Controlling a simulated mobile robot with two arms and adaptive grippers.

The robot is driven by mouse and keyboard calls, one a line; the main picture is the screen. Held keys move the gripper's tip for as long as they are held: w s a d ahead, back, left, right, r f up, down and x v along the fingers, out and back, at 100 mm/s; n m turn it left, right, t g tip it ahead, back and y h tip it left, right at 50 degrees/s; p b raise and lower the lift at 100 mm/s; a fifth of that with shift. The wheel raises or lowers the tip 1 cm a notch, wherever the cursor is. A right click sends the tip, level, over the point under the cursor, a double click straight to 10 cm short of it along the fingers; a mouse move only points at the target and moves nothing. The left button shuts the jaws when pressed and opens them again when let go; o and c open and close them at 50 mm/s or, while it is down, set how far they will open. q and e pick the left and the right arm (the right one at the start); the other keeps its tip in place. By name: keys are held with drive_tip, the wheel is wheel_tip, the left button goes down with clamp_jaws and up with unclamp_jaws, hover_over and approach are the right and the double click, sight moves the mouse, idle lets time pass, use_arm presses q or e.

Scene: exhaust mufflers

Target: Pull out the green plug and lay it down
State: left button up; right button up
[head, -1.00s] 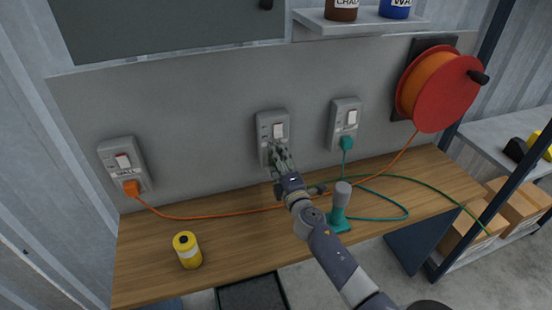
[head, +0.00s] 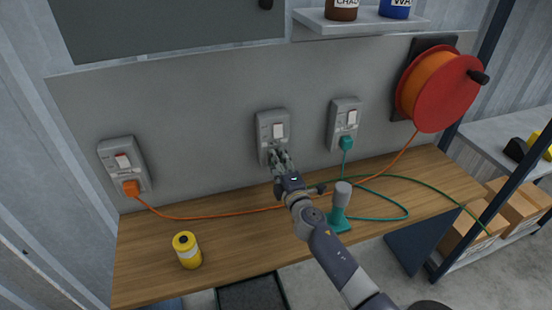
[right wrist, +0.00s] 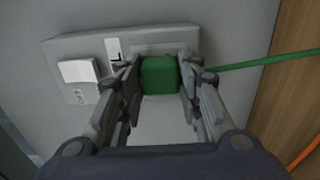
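The green plug (right wrist: 160,75) shows in the right wrist view, at the face of the middle wall socket (right wrist: 72,55). I cannot tell how deep it sits. My right gripper (right wrist: 161,78) has a finger against each side of it. In the head view the right gripper (head: 281,156) is at the lower part of the middle socket (head: 272,128) and hides the plug. The green cable (right wrist: 262,62) leaves the plug to the right and runs over the wooden bench (head: 220,240). My left gripper is not in view.
An orange plug (head: 131,188) is in the left socket and a teal plug (head: 346,142) in the right one. A teal tool with a grey top (head: 341,197) stands close to my right arm. A yellow can (head: 187,250) stands on the left. The bench between is mostly clear.

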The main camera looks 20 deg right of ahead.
clamp_jaws()
drive_tip(key=shift+s+f, duration=0.1)
drive_tip(key=shift+s, duration=0.05)
drive_tip(key=shift+s+d+p, duration=0.15)
drive_tip(key=shift+s+p, duration=0.35)
drive_tip(key=shift+s, duration=2.35)
